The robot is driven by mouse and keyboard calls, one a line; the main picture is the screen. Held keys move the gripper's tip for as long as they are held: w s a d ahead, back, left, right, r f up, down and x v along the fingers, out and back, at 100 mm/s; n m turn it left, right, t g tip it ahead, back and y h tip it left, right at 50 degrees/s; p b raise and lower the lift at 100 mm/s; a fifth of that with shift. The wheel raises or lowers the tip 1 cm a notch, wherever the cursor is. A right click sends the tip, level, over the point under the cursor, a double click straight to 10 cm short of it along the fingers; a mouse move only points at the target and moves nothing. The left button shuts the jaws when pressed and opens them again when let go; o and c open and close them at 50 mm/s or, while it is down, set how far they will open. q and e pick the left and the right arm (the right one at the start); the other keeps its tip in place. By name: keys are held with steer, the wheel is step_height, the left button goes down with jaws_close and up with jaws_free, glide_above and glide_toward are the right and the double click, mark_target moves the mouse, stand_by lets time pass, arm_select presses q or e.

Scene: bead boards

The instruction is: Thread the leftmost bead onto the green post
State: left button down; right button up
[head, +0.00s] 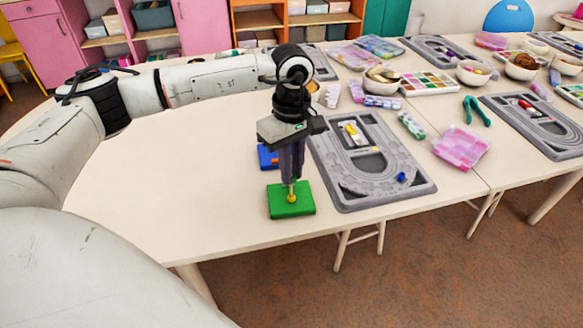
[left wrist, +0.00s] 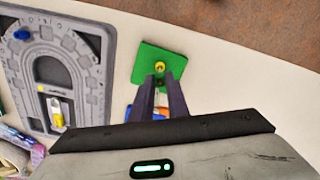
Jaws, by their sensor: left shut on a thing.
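The green base (head: 278,204) lies flat near the table's front edge; it also shows in the left wrist view (left wrist: 147,62). My left gripper (head: 291,184) points straight down over the middle of this base. It is shut on a small yellow bead (head: 291,198), which shows at the fingertips in the left wrist view (left wrist: 159,67). The bead is low over the base's centre. The post itself cannot be made out, and I cannot tell whether the bead is around it. My right gripper is not in view.
A blue base (head: 266,157) lies behind the green one, partly hidden by my gripper. A grey bead board (head: 330,180) stands close on the right, with a blue bead (head: 401,177) on it. Bowls and boxes fill the back right. The table to the left is clear.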

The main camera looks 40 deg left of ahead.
arm_select(q)
steer(key=c, duration=1.6)
jaws_free()
steer(key=shift+c, duration=0.2)
step_height(320, 180, up, 10)
steer(key=shift+r, duration=0.2)
